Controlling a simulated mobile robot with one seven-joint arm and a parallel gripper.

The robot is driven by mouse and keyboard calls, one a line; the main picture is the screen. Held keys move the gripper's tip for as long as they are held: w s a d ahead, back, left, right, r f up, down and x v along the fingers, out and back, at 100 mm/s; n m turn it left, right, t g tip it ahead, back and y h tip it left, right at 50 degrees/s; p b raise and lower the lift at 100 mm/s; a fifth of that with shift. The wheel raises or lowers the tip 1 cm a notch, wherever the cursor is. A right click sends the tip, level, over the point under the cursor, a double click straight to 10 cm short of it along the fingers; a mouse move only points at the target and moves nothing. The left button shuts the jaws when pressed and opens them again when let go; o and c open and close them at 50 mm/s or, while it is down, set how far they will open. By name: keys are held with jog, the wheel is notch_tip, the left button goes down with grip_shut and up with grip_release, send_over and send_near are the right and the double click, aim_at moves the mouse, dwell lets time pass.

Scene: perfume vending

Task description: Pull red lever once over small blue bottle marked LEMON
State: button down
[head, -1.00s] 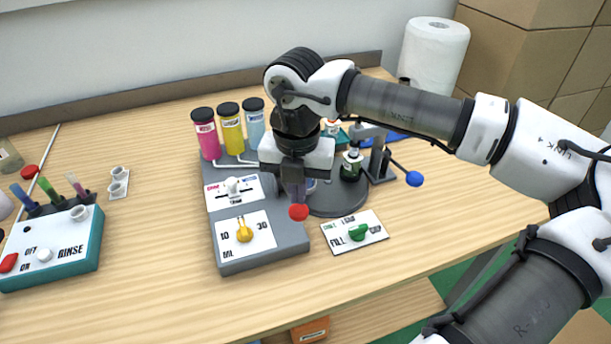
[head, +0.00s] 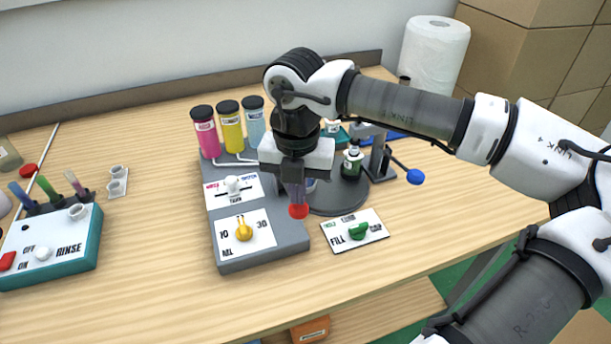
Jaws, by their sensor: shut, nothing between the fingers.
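The red lever shows as a red ball knob (head: 298,211) just below my gripper (head: 294,200), at the right edge of the grey dispenser. My gripper points down with its fingers shut at the knob; I cannot tell whether they touch it. The lever's shaft is hidden behind my gripper. A small blue bottle (head: 311,184) shows only in part behind my fingers, and its label cannot be read. A dark green bottle (head: 351,163) stands on the dark round turntable (head: 322,207).
The grey dispenser (head: 265,262) carries a yellow dial (head: 243,231) and a white slider (head: 233,186). A FILL panel with a green knob (head: 358,231) lies to the right. A press with a blue-ball lever (head: 415,176) stands behind. A RINSE box (head: 60,250) is at left.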

aim_at(298, 208)
jog(key=shift+f+b, duration=2.65)
jog(key=shift+f, duration=0.15)
jog(key=shift+r, duration=0.15)
jog(key=shift+r+p, duration=2.35)
jog(key=shift+r, duration=2.1)
